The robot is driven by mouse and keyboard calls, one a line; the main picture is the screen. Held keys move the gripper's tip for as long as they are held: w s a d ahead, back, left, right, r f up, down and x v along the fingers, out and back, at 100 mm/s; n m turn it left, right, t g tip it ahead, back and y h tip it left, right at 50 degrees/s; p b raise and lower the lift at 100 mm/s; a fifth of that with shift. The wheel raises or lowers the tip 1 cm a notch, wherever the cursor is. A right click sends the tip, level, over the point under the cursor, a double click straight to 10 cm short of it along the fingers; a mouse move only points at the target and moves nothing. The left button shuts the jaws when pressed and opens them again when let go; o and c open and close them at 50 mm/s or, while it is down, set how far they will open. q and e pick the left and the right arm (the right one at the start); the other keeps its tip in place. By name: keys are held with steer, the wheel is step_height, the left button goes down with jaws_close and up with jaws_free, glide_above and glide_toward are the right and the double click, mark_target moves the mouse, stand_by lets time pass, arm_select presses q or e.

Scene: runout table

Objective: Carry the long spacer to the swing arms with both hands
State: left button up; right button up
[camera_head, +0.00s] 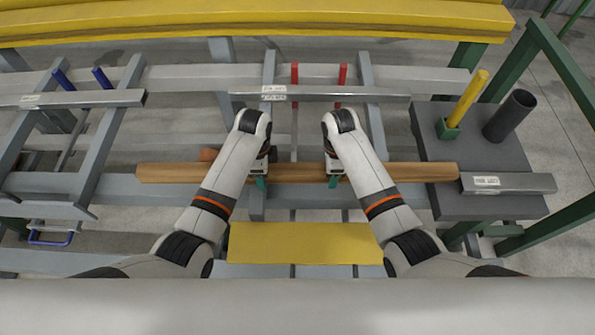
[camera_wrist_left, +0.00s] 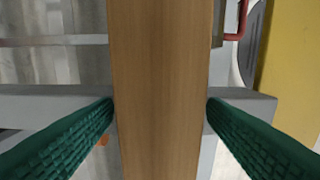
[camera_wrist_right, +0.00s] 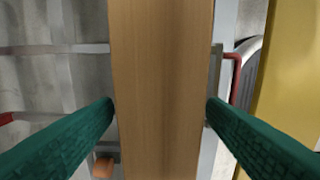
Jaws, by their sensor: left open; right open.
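The long spacer is a brown wooden beam (camera_head: 300,172) lying left to right across the grey frame; it runs through the middle of the left wrist view (camera_wrist_left: 160,60) and the right wrist view (camera_wrist_right: 162,60). My left gripper (camera_head: 262,180) is open, with its green fingers on either side of the beam, left of its middle. My right gripper (camera_head: 333,180) is open around the beam too, a short way to the right. Red uprights (camera_head: 295,74) and blue uprights (camera_head: 102,78) stand farther back; I cannot tell which are the swing arms.
A steel bar (camera_head: 320,94) lies behind the beam, and another (camera_head: 75,99) at left. A dark table (camera_head: 440,152) at right holds a steel bar (camera_head: 508,183), a dark cylinder (camera_head: 510,115) and a yellow post (camera_head: 467,98). A yellow panel (camera_head: 305,243) lies in front.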

arm_select(q)
jaws_close()
arm_select(e)
jaws_close()
arm_select(q)
steer(key=shift+r, duration=0.1)
arm_select(e)
steer(key=shift+w+r, duration=0.1)
steer(key=shift+r, duration=0.05)
